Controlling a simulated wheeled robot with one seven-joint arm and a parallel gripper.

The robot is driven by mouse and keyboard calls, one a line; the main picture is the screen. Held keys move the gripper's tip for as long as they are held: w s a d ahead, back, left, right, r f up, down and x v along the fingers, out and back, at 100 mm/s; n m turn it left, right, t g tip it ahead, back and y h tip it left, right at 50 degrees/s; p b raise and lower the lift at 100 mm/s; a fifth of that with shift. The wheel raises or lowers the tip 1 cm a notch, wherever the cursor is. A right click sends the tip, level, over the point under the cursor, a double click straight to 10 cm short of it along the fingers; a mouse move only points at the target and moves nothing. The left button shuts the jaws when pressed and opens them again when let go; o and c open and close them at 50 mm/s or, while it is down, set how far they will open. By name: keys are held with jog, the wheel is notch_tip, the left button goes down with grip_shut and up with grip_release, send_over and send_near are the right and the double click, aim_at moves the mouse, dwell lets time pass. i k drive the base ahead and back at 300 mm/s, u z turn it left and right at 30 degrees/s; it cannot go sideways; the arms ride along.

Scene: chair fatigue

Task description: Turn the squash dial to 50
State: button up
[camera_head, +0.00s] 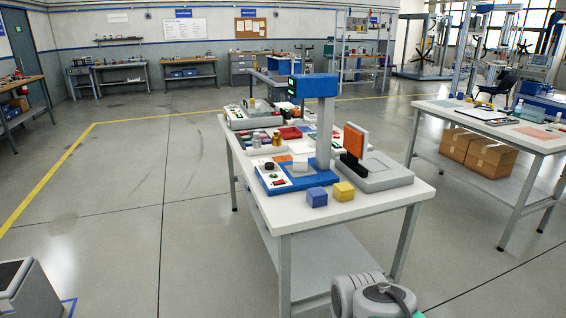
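A blue and grey machine (326,110) with a column and an overhanging blue head stands on the white table ahead of me. A small dark round knob (269,166) sits on the white panel at the left of its blue base; it may be the squash dial. Its label and setting are too small to read. A red spot, perhaps a button, shows near it on the panel. A small green display shows on the machine's head. Only grey links of my arm show at the bottom edge. My gripper is not in view and nothing touches the knob.
The white table (370,209) also bears blue (316,197) and yellow (343,191) cubes, a grey device with an orange pad (356,140), and another machine (252,115) at the back. A second table (500,135) stands right, cardboard boxes beneath. Floor left of the table is clear.

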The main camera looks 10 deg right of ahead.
aim_at(268, 165)
jog(key=z, duration=0.5)
jog(key=i, duration=1.1)
jog(key=u, duration=0.45)
